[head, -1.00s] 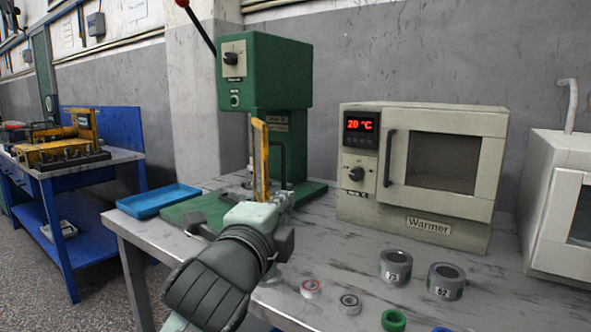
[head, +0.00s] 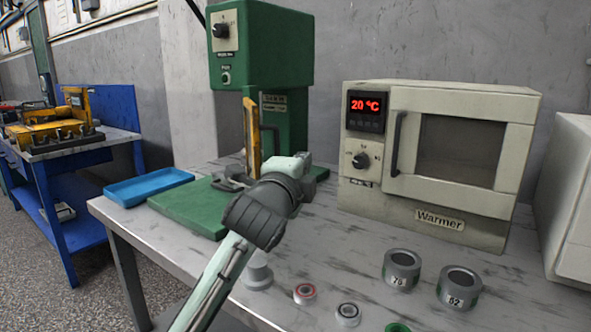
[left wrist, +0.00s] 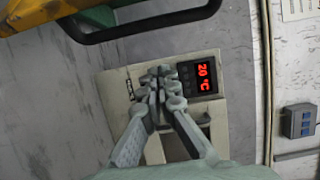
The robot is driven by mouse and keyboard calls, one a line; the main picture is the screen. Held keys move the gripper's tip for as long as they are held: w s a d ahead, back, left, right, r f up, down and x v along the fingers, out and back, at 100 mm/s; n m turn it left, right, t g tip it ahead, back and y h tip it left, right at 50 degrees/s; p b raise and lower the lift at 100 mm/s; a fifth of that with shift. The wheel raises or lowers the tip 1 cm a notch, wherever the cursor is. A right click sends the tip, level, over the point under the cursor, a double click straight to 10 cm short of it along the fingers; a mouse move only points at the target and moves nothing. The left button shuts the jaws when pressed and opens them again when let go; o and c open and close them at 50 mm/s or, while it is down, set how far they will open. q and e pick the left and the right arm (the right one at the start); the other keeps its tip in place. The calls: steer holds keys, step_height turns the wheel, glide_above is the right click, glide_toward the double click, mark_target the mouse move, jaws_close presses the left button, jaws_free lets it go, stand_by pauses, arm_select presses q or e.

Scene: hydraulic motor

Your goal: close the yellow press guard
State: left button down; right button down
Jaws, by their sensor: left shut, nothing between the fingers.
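The green press (head: 262,45) stands on the bench, left of the middle in the head view. Its yellow guard (head: 251,135) shows nearly edge-on as a narrow upright strip at the press front. In the left wrist view, part of the yellow guard (left wrist: 45,12) and its black handle (left wrist: 150,27) cross the top left. My left gripper (left wrist: 165,85) is shut and empty, below the handle in that picture and apart from it. In the head view its pale green body is right of the guard's lower end, and its fingertips are hidden. My right gripper is not in view.
The warmer (head: 430,225) stands right of the press, reading 20 °C; it also shows behind my fingers (left wrist: 120,85). A blue tray (head: 148,187) lies on the left of the bench. Rings and two grey cylinders (head: 401,270) stand at the front right.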

arm_select(q)
steer(key=shift+w+a, duration=0.2)
steer(key=shift+a, duration=1.7)
steer(key=shift+a+p, duration=0.15)
steer(key=shift+p, duration=0.15)
